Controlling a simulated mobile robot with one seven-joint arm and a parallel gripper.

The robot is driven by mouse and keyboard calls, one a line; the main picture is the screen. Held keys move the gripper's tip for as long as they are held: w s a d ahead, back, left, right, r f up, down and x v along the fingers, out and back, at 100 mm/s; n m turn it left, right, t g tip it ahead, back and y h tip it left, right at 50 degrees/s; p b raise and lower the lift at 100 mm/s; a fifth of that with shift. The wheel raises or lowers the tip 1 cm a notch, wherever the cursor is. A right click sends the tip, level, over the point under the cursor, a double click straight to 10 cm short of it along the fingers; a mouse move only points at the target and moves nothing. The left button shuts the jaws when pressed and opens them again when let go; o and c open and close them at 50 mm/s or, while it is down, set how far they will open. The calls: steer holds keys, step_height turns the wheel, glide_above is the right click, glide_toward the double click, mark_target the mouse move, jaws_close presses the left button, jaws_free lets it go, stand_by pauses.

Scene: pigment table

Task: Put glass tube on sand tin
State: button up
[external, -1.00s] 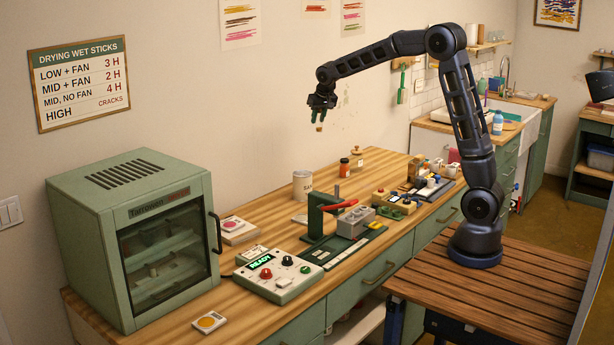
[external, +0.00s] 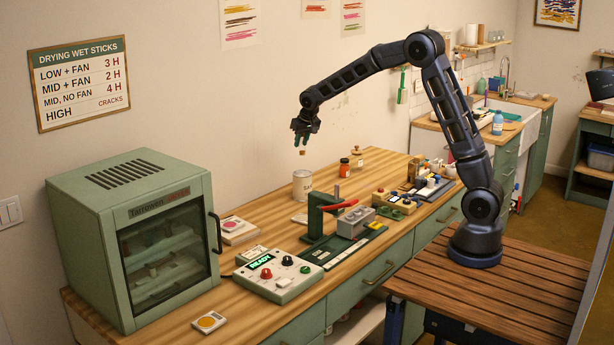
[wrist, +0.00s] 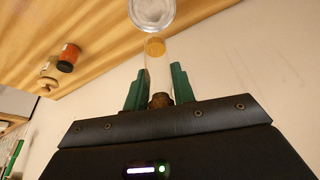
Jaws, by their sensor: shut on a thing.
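My gripper (external: 304,137) is shut on the glass tube (wrist: 158,72), a clear tube held between the green fingers (wrist: 157,90) in the wrist view. A brown cork-like end sits between the fingers and an amber end points away from them. In the external view only a small brownish tip (external: 303,152) of it shows below the fingers. The sand tin (external: 302,187), a pale cylinder with partly readable lettering, stands upright on the bench. The tube hangs above it, apart from it. In the wrist view the tin's round grey top (wrist: 152,12) lies just beyond the tube's amber end.
An orange-red jar (external: 344,168) with a dark lid stands right of the tin. A green press with a red handle (external: 340,205) stands in front. A control box (external: 279,277) and a green drying cabinet (external: 130,240) are further left. The wall is close behind.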

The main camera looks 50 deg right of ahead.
mark_target(303, 155)
steer(key=shift+f, duration=3.8)
steer(key=shift+f, duration=0.15)
steer(key=o, duration=1)
